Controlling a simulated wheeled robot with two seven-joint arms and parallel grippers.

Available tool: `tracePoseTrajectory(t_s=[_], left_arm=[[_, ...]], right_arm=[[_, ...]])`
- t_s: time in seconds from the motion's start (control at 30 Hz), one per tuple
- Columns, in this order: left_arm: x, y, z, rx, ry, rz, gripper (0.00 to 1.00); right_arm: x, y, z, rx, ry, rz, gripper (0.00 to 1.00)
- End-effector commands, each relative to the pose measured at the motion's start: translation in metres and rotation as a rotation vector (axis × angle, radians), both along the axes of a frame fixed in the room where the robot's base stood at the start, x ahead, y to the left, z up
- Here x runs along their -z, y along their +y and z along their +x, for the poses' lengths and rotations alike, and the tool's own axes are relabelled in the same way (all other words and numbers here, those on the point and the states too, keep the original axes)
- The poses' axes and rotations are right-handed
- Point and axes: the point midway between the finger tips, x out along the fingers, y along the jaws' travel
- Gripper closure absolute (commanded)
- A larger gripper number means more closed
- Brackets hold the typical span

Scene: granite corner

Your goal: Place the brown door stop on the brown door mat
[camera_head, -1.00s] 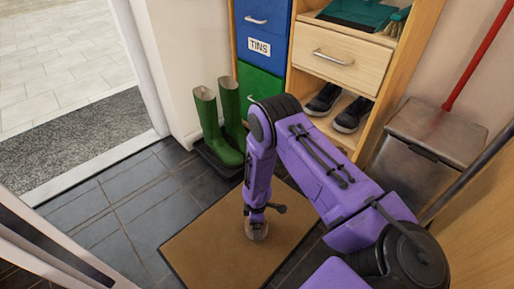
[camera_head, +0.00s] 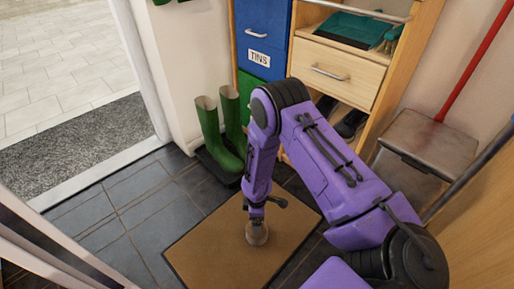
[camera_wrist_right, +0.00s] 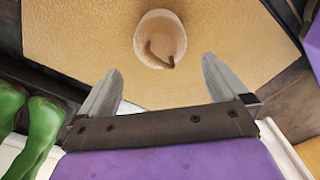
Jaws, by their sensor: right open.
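The brown door stop (camera_head: 257,236) is a small round piece standing on the brown door mat (camera_head: 205,260). In the right wrist view the door stop (camera_wrist_right: 150,30) is a pale disc with a dark curved mark, surrounded by the bare mat (camera_wrist_right: 70,35). My right gripper (camera_head: 256,214) is directly above the door stop in the head view and partly hides its top. In the right wrist view my right gripper (camera_wrist_right: 160,64) is open, with nothing between its fingers; the door stop is beyond the fingertips. My left gripper is not in view.
Green boots (camera_head: 225,135) stand on a dark tray behind the mat. A wooden cabinet (camera_head: 335,75) with drawers and shoes is at the back. Dark tiles left of the mat are clear.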

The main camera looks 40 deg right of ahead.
Motion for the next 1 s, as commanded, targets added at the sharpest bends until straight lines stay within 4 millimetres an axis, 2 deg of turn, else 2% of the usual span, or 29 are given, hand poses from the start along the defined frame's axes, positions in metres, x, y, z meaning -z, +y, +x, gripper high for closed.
tracePoseTrajectory(t_s=[0.03, 0.2, 0.37, 0.47, 0.57, 0.7, 0.83, 0.9, 1.0], left_arm=[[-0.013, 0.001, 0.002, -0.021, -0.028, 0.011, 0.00], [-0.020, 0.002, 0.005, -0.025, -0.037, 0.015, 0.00], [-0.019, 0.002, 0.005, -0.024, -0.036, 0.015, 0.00], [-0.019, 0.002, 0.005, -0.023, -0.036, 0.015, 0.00], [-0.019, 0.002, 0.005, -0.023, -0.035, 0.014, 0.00], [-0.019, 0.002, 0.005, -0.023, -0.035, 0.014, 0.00], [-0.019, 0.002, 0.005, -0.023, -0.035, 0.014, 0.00], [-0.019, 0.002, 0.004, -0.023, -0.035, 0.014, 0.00], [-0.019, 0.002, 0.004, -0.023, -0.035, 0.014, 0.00]], right_arm=[[-0.018, 0.000, 0.000, -0.001, -0.001, 0.000, 0.00], [-0.034, 0.000, 0.000, 0.000, 0.001, 0.001, 0.00], [-0.035, 0.000, -0.001, 0.002, 0.001, 0.001, 0.00], [-0.027, 0.007, -0.013, 0.076, -0.012, 0.007, 0.00], [-0.011, 0.022, -0.047, 0.310, -0.056, 0.017, 0.00], [0.000, 0.034, -0.119, 0.787, -0.163, 0.008, 0.00], [-0.013, 0.027, -0.175, 1.159, -0.284, -0.018, 0.00], [-0.023, 0.021, -0.195, 1.293, -0.344, -0.029, 0.00], [-0.034, 0.015, -0.210, 1.404, -0.402, -0.035, 0.00]])
